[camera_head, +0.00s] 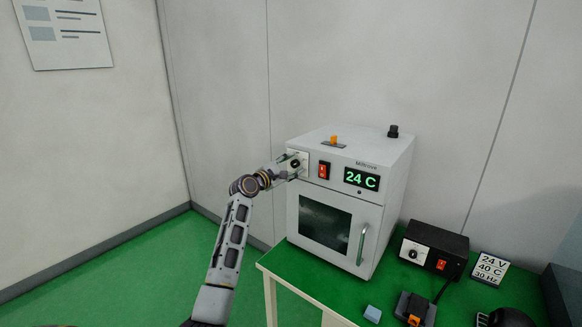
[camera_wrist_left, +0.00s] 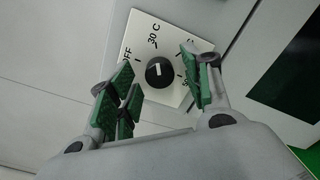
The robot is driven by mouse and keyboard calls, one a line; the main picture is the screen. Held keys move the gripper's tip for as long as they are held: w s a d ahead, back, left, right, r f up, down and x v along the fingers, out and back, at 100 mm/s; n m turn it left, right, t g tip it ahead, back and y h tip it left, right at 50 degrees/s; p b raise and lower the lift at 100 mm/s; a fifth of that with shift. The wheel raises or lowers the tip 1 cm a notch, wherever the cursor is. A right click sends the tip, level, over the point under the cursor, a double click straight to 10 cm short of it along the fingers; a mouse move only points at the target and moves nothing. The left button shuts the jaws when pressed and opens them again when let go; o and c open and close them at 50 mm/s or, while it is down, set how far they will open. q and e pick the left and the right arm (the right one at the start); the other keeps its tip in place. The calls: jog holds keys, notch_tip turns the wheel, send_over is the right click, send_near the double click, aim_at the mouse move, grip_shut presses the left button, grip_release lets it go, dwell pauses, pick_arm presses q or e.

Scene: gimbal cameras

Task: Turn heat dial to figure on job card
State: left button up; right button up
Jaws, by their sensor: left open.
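The heat dial is a black round knob (camera_wrist_left: 160,72) on a white plate (camera_wrist_left: 172,30) marked OFF, 30 C and further figures partly hidden by a finger. A white mark shows on the knob; its exact setting is hard to read. The dial sits on the upper left front of a white oven (camera_head: 391,163), whose green display (camera_head: 361,179) reads 24 C. My left gripper (camera_head: 293,167) is at the dial; in the wrist view its open green-padded fingers (camera_wrist_left: 157,82) stand either side of the knob, apparently not touching. The job card (camera_head: 490,269) reads 24 V, 40 C, 30 Hz. My right gripper is out of view.
A red rocker switch (camera_head: 324,170) is just right of the dial. The oven door has a vertical handle (camera_head: 363,244). A black power supply (camera_head: 434,250), a blue block (camera_head: 373,314) and a black-and-orange device (camera_head: 414,309) are on the green bench top.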

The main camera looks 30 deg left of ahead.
pick_arm(q)
jog(key=c, duration=1)
jog(key=shift+c, duration=0.2)
jog(key=shift+m, duration=0.4)
jog(key=m, duration=0.5)
jog(key=shift+m, duration=0.4)
jog(key=m, duration=0.5)
jog(key=o, duration=1)
